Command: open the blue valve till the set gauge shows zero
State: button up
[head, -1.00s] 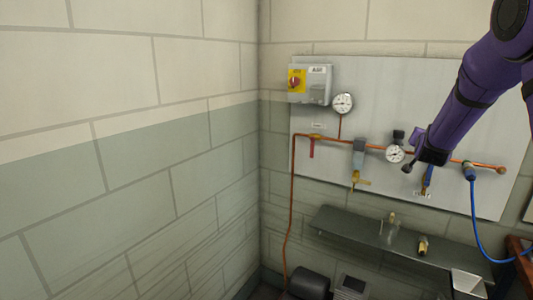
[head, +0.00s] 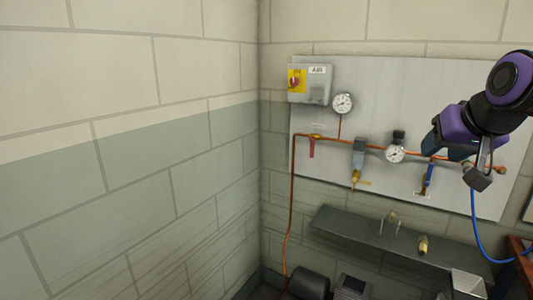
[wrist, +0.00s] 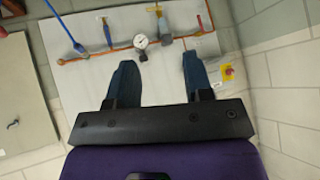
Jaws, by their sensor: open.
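The blue valve has a blue lever (head: 429,175) hanging down from the copper pipe, towards the right of the board; its lever also shows in the wrist view (wrist: 107,33). A round white gauge (head: 395,154) sits on the pipe left of it, and it also shows in the wrist view (wrist: 140,41). A second gauge (head: 343,103) stands higher up. I cannot read the needles or tell by label which is the set gauge. My gripper (wrist: 157,68) is open and empty, away from the board.
A red lever (head: 311,149) and a grey filter with a brass tap (head: 358,160) are on the pipe further left. A yellow and red switch box (head: 309,84) is at the upper left. A metal shelf (head: 360,228) juts out below. A blue hose (head: 475,220) hangs at the right.

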jog(key=s+a+f+n+g, duration=0.1)
jog(key=s, duration=0.7)
jog(key=s+a+f+n+g, duration=0.1)
jog(key=s+f+g, duration=0.1)
jog(key=s, duration=0.6)
jog(key=shift+s+a+f+g, duration=0.15)
jog(key=shift+s+a+g, duration=0.15)
jog(key=shift+s, duration=0.1)
dwell(1.4)
